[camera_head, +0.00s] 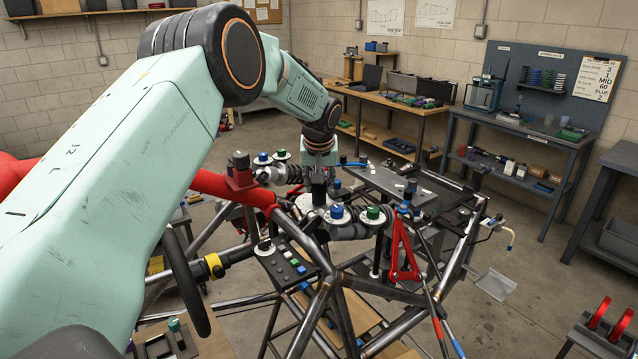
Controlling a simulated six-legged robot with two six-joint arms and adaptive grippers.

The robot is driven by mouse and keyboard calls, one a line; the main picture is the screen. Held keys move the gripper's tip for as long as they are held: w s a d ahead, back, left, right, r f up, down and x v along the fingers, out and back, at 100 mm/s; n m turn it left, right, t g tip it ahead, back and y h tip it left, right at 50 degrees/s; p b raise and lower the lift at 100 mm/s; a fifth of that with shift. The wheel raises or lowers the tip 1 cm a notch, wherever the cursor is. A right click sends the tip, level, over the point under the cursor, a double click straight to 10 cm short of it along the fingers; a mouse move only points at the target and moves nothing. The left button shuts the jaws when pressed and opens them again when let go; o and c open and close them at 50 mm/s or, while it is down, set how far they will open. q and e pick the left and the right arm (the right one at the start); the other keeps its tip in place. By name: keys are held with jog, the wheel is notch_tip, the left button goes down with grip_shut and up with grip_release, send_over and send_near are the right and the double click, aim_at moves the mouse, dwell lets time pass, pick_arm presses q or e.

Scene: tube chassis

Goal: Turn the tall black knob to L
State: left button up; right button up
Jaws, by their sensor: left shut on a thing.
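My left arm comes in from the left and reaches to the middle of the tube chassis. My left gripper (319,180) points down and is shut on the tall black knob (319,196), which stands upright over a pale round dial. The fingers and the wrist cover much of the knob, and the letters on its dial are too small to read. My right gripper is not in view.
A blue-topped knob (337,212) and a green-topped knob (373,213) stand close to the right of my gripper. A red block with a black knob (240,170) is to the left. Red clamp (403,250) and dark chassis tubes (300,238) surround the spot. A workbench (520,135) stands behind.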

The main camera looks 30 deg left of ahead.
pick_arm(q)
jog(key=shift+s+f+m+h, duration=0.1)
jog(key=shift+m+h, duration=0.5)
jog(key=shift+m, duration=0.9)
jog(key=o, duration=0.7)
jog(key=shift+o, duration=0.9)
jog(key=v, duration=1.1)
jog(key=shift+s+r, duration=0.2)
jog(key=shift+r, duration=0.15)
jog(key=shift+d, duration=0.15)
